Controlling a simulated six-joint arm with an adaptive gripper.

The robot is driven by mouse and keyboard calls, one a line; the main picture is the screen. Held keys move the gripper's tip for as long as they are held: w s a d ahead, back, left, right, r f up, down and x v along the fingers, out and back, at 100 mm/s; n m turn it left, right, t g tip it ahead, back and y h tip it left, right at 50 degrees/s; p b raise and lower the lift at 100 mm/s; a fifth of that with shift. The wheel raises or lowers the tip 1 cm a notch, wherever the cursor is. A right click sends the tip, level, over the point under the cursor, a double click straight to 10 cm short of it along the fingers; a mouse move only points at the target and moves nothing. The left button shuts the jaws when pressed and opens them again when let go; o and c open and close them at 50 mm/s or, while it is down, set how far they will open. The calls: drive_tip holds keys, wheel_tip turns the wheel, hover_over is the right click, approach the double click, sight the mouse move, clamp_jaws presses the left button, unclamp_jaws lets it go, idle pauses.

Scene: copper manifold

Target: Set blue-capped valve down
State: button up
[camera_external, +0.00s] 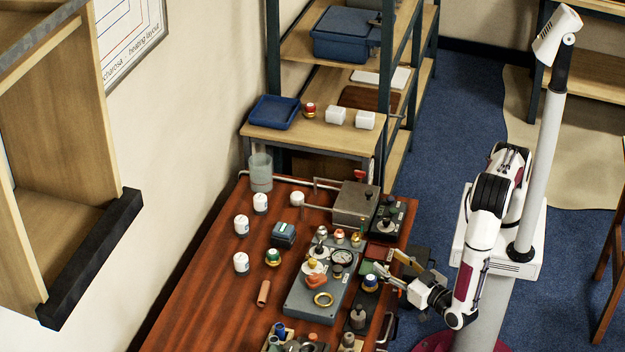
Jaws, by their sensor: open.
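A blue-capped valve (370,282) with a pale lower body stands upright near the right side of the wooden bench, beside the grey manifold block (312,302). My gripper (389,265) is open just to its right and slightly behind, with its fingers spread and pointing left. I see nothing between the fingers. The valve appears apart from the fingers, but the small gap is hard to judge. A green pad (366,267) and a dark red pad (380,251) lie just behind the valve.
A gauge (341,257) and several capped fittings crowd the manifold. A green-capped valve (273,257), a copper tube (264,293) and white jars (241,262) stand or lie to the left. A grey metal box (355,204) sits behind. The bench's left front is clear.

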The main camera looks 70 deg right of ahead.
drive_tip(key=w+a+r+n+t+y, duration=0.3)
drive_tip(key=w+a+y, duration=0.6)
drive_tip(key=w+a, duration=0.3)
drive_tip(key=w+a+r+n+g+y, duration=0.25)
drive_tip(key=a+n+g+y, duration=0.2)
drive_tip(key=a+y, duration=0.25)
drive_tip(key=w+a+r+n+g+y, duration=0.1)
drive_tip(key=a+r+n+g+y, duration=0.25)
drive_tip(key=a+n+y, duration=0.3)
drive_tip(key=s+d+f+n+g+h, duration=0.1)
drive_tip(key=s+d+f+n+g, duration=0.1)
drive_tip(key=s+d+n+g, duration=0.4)
drive_tip(key=s+d+f+n+g+h, duration=0.1)
drive_tip(key=s+d+f+n+g, duration=0.2)
drive_tip(key=d, duration=0.4)
drive_tip(key=w+d+f+n+g+h, duration=0.1)
drive_tip(key=d+f+n+h, duration=0.15)
drive_tip(key=d, duration=0.75)
drive_tip(key=d+f+n+h, duration=0.1)
drive_tip(key=d+n+h, duration=0.15)
drive_tip(key=d, duration=0.75)
drive_tip(key=shift+m+h, duration=0.45)
drive_tip(key=shift+m, duration=0.05)
drive_tip(key=shift+w+d+f, duration=0.1)
drive_tip(key=shift+f, duration=2.6)
